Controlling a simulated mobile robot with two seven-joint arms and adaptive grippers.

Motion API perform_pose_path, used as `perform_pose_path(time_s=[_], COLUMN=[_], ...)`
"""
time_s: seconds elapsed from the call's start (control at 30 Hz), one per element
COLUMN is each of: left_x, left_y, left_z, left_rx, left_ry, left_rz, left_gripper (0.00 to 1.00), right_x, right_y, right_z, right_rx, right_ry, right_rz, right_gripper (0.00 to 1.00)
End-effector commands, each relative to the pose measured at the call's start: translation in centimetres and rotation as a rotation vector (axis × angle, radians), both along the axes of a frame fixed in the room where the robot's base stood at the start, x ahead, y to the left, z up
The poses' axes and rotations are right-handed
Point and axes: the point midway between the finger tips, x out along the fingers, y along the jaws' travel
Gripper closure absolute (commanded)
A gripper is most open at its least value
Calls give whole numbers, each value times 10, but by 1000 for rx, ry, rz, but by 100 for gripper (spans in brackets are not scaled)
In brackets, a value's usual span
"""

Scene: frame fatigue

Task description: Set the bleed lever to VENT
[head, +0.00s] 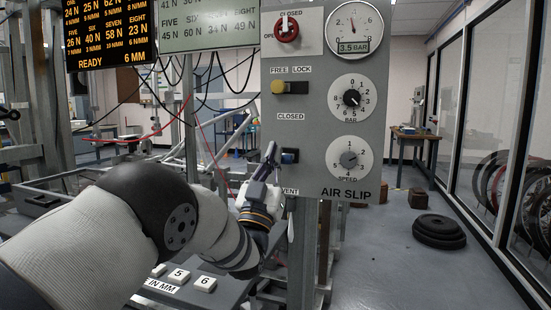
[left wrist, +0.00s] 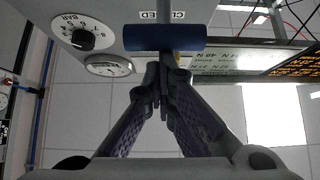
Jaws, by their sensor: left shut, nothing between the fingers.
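The bleed lever's blue handle (head: 290,156) is on the grey AIR SLIP panel (head: 309,110), between the CLOSED label (head: 290,116) above and the VENT label (head: 290,190) below. My left gripper (head: 269,153) is shut and empty, its fingers just left of the handle in the head view. In the left wrist view the blue handle (left wrist: 165,37) lies crosswise just beyond the shut fingers (left wrist: 164,82). I cannot tell whether they touch it. My right gripper is not in view.
Above the lever are a yellow FREE/LOCK slide (head: 290,87) and a red knob (head: 286,29). BAR (head: 352,97) and SPEED (head: 349,157) dials sit to the right. Numbered white keys (head: 178,277) lie below my arm.

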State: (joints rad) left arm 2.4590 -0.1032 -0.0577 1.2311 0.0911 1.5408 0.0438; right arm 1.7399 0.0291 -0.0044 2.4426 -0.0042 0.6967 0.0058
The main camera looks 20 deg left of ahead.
Motion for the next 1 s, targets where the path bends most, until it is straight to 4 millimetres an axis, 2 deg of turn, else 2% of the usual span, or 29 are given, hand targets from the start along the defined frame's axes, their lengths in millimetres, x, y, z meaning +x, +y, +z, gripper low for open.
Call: perform_pose_path(time_s=[0.03, 0.4, 0.5, 0.73, 0.87, 0.93, 1.0], left_x=[2, 3, 3, 2, -8, -19, -37], left_y=[0, 0, 0, 0, 0, 1, 1], left_z=[-13, -39, -44, -41, -52, -63, -61], left_rx=[0, 0, 0, 0, 0, 0, 2], left_ry=[15, 11, 10, 8, 10, 13, 10], left_rz=[1, 0, 0, 0, 0, 0, 0], left_gripper=[100, 100, 100, 100, 100, 100, 100], right_x=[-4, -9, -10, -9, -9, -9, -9], right_y=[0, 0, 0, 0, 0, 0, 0], right_z=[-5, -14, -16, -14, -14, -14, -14], right_rx=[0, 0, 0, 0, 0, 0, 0], right_ry=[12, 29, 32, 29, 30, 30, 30], right_rz=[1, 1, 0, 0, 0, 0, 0], right_gripper=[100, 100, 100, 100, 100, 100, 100])
